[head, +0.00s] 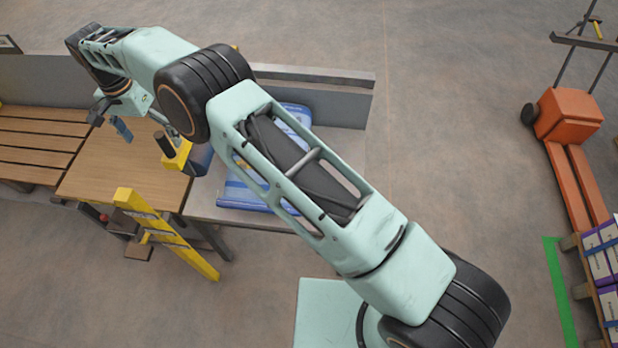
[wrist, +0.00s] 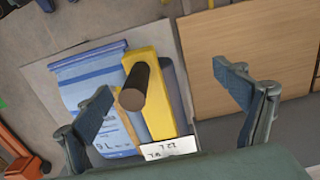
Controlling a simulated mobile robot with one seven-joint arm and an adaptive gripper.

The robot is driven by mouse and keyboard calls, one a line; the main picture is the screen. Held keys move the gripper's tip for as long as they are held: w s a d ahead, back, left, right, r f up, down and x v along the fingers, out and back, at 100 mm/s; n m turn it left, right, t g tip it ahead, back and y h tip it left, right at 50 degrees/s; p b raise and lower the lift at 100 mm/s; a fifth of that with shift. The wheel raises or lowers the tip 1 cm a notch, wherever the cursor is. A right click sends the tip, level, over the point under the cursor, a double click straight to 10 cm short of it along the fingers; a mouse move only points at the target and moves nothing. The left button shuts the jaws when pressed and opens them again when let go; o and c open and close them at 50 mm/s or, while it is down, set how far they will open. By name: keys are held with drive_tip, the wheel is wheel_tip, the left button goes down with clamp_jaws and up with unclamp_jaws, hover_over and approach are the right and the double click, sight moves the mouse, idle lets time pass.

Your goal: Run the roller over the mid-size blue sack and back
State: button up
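A blue and white sack (head: 240,194) lies flat on the grey table, partly hidden by my arm in the head view. It also shows at the left of the wrist view (wrist: 88,75). A yellow tool with a dark upright handle, apparently the roller (head: 177,160), stands at the sack's left side, near the wooden top. In the wrist view the roller (wrist: 168,95) overlaps the sack's edge; whether it touches the sack I cannot tell. My gripper (head: 110,118) is open and empty, above the wooden top, left of the roller. Its fingers (wrist: 162,78) are wide apart in the wrist view.
The wooden top (head: 128,165) beside the grey table is mostly bare. A yellow rail (head: 168,235) slants in front of it. A low grey wall (head: 320,98) runs behind. A slatted bench (head: 35,140) is at left. An orange pallet truck (head: 568,115) stands far right.

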drive_tip(key=shift+s+d+f+b, duration=0.1)
drive_tip(key=shift+d+f+b, duration=0.15)
drive_tip(key=shift+d+b, duration=0.45)
drive_tip(key=s+d+b, duration=0.1)
drive_tip(key=d+b, duration=0.7)
drive_tip(key=d, duration=1.8)
drive_tip(key=shift+d+r+b, duration=0.15)
drive_tip(key=shift+d+b, duration=0.2)
drive_tip(key=shift+b, duration=0.05)
drive_tip(key=s+d, duration=0.1)
drive_tip(key=d, duration=2.8)
drive_tip(key=shift+a, duration=2.65)
wheel_tip(320, 180, up, 9)
drive_tip(key=p, duration=0.6)
drive_tip(key=shift+p, duration=0.35)
